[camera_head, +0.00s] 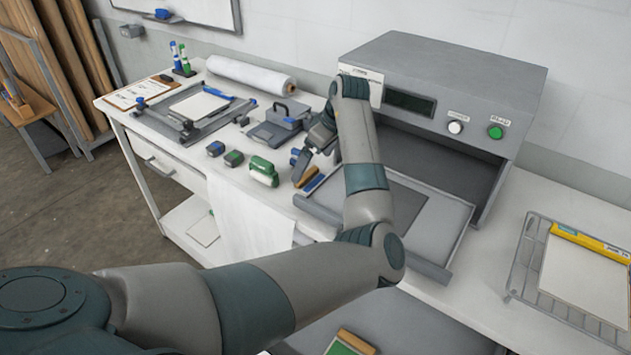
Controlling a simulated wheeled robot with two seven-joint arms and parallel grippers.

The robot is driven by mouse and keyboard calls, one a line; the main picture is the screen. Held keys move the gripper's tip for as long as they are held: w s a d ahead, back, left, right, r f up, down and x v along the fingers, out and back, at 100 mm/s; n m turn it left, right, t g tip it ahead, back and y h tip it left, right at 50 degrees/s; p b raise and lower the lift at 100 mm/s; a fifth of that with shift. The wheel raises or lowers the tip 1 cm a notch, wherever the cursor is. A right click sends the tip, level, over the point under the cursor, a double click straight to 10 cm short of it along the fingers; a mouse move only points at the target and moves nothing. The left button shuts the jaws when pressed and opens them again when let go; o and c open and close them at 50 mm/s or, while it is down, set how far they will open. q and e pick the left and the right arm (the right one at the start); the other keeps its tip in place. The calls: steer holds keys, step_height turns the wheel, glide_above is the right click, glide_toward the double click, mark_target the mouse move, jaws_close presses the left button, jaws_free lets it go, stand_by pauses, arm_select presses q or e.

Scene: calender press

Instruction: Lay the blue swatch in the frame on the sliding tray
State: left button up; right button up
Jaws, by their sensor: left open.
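The sliding tray (455,238) is pulled out from the grey press, its middle partly hidden by my left arm. A grey sheet or recess (428,215) shows on it; I cannot make out the frame clearly. A small piece with a blue face and a tan edge, apparently the blue swatch (314,184), lies by the tray's left end. My left gripper (309,165) is open, just above and beside that piece. I cannot tell whether they touch. My right gripper is not in view.
The press (440,85) stands behind the tray. A green-and-white item (263,171), small dark blocks and a grey case (275,125) sit to the left. A wire rack (520,260) with a yellow-edged board stands right. A green swatch (343,347) shows at the bottom.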

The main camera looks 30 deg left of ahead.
mark_target(307, 175)
arm_select(q)
steer(key=shift+f, duration=0.15)
steer(key=shift+a+f+p, duration=0.15)
steer(key=shift+f+p, duration=0.2)
steer(key=shift+p, duration=0.05)
steer(key=p+x, duration=0.1)
steer(key=x, duration=0.2)
steer(key=shift+w+p, duration=0.1)
steer(key=shift+p, duration=0.25)
steer(key=shift+a+f, duration=0.2)
steer(key=shift+f, duration=0.5)
steer(key=shift+c, duration=0.6)
steer(key=c, duration=1.1)
